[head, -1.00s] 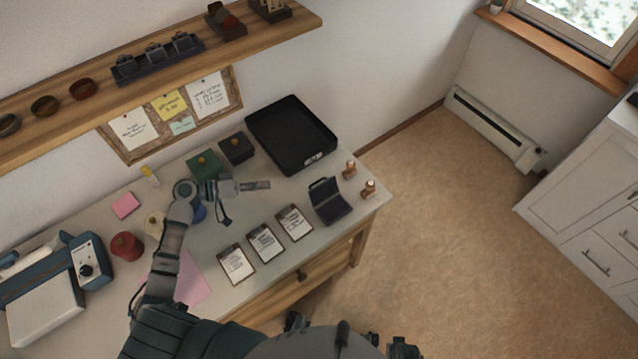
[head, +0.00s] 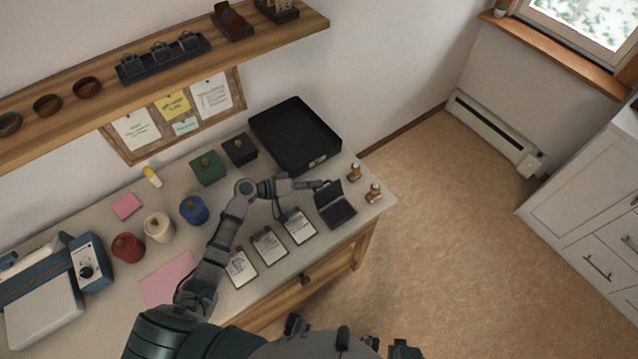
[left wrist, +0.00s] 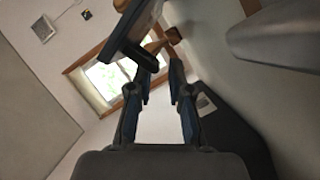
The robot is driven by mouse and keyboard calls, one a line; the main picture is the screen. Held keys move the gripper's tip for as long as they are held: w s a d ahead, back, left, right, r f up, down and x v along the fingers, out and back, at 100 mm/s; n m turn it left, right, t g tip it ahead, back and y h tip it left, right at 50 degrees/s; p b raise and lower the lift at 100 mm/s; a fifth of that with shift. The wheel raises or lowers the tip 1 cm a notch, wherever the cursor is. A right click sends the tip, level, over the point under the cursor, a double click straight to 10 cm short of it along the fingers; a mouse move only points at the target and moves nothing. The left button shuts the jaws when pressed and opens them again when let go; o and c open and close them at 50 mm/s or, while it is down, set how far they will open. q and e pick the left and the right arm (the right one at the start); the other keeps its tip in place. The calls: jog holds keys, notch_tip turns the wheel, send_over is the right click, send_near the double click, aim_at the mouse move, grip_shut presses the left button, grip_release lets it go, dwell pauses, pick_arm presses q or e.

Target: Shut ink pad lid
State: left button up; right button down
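The ink pad (head: 337,211) is a dark box near the right front of the table, its lid (head: 328,191) standing up and open. In the left wrist view the lid (left wrist: 128,35) looms close at the top, dark and tilted. My left gripper (head: 317,184) is at the lid's upper left, by its back edge; whether it touches cannot be told. In the wrist view the left gripper's fingers (left wrist: 162,80) are apart with nothing between them.
A black tray (head: 300,165) stands behind the ink pad. Two small wooden stamps (head: 355,172) stand at the table's right edge. Cards (head: 270,244) lie in front of my arm. Blue (head: 194,210), white and red pots stand to the left, with green and black boxes behind.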

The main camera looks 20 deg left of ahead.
pick_arm(q)
jog(key=shift+w+d+f, duration=0.2)
jog(key=shift+w+d, duration=0.05)
jog(key=shift+w, duration=0.05)
jog(key=shift+d, duration=0.2)
jog(key=shift+w+d, duration=0.1)
jog(key=shift+d, duration=0.4)
jog(key=shift+d+r, duration=0.1)
jog(key=shift+d, duration=0.15)
grip_shut()
jog(key=shift+a, duration=0.45)
pick_arm(e)
jog(key=shift+w+d, duration=0.1)
